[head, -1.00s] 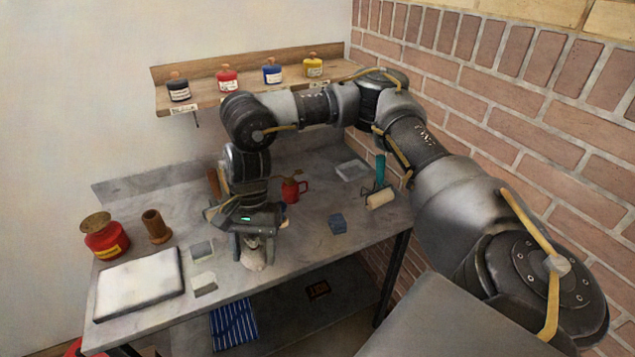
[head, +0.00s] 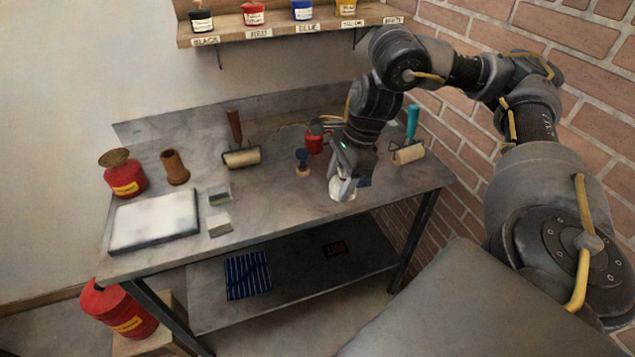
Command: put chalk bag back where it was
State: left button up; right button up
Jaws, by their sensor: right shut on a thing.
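The chalk bag (head: 341,189) is a small whitish pouch at the front right part of the grey bench. My right gripper (head: 343,178) points down over it and is shut on its top. The bag hangs at or just above the bench top; I cannot tell whether it touches. My right arm hides part of the bench behind it. My left gripper is not in view.
A white slab (head: 154,221) lies left. The front middle is clear.

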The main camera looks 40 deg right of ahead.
jog(key=w+f, duration=0.2)
jog(key=w, duration=0.1)
jog(key=w+d+f, duration=0.1)
jog(key=w+f, duration=0.2)
jog(key=w, duration=0.1)
jog(key=w+d+f+b, duration=0.1)
jog(key=w+f, duration=0.2)
jog(key=shift+w+d, duration=0.1)
jog(key=shift+w, duration=0.05)
jog(key=shift+w+f, duration=0.15)
jog(key=shift+f, duration=0.25)
jog(key=shift+w+f, duration=0.1)
jog(key=shift+f, duration=1.4)
jog(key=shift+b, duration=0.3)
jog(key=shift+f, duration=0.15)
jog(key=o, duration=1)
jog(key=shift+o, duration=0.2)
